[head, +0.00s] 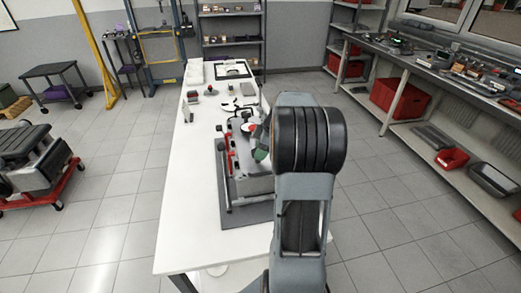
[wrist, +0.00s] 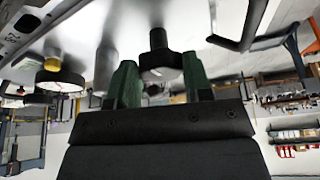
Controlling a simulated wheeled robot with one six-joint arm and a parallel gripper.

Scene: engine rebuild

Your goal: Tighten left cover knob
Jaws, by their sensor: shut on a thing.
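In the wrist view, which appears upside down, my gripper (wrist: 161,76) has its two green fingers on either side of a round black knob (wrist: 158,58). The fingers are shut on it, and its dark stem meets the grey metal surface. A second dark round knob (wrist: 60,78) with a brass-coloured stem is apart to the left. In the head view, my gripper's green part (head: 262,152) is at the engine assembly (head: 252,184) on the white table. My arm hides the fingertips and the held knob there. I cannot tell how tight the knob is.
The engine stands on a dark grey mat (head: 226,200) with a red-handled part at its left. Small parts and a tray (head: 233,70) are farther back on the white table (head: 185,200). A workbench with red bins (head: 390,97) stands right. The floor between is clear.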

